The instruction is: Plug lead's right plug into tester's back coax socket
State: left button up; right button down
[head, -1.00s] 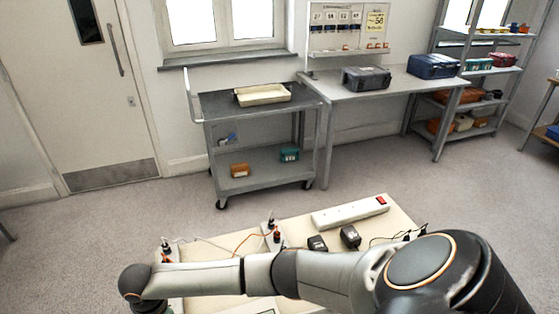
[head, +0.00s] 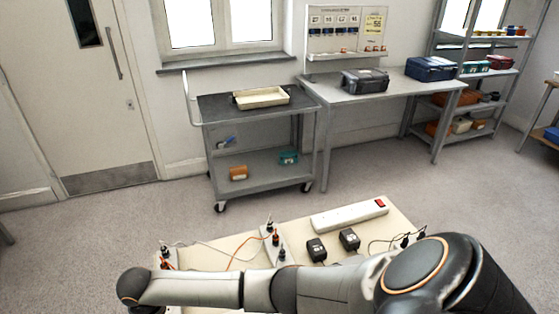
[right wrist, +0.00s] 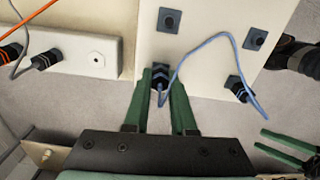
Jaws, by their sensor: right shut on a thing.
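In the right wrist view my right gripper (right wrist: 158,92) has its green fingers shut on a dark plug (right wrist: 159,74) of the blue lead (right wrist: 205,42). The plug is at the near edge of a cream panel (right wrist: 205,52); I cannot tell whether it is seated. The lead's other dark plug (right wrist: 236,86) is at the panel's edge to the right. Two dark square fittings, one (right wrist: 168,20) at upper left and one (right wrist: 255,39) at upper right, have nothing in them. Green fingers of my left gripper (right wrist: 260,139) show at lower right, apart and empty. The head view shows neither gripper.
A white strip (right wrist: 95,55) with a black plug (right wrist: 45,60) lies left of the panel. In the head view, a power strip (head: 350,215) and two black adapters (head: 316,249) (head: 349,240) are on the bench behind my arm. Orange and grey cables cross its left part.

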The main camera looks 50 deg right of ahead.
jog(key=shift+a+m, duration=0.1)
jog(key=shift+m, duration=0.3)
jog(key=c, duration=0.7)
grip_release()
jog(key=shift+o, duration=0.2)
jog(key=shift+r, duration=0.1)
jog(key=shift+r, duration=2.45)
jog(key=shift+r, duration=0.1)
notch_tip(320, 180, up, 12)
jog(key=shift+r, duration=0.15)
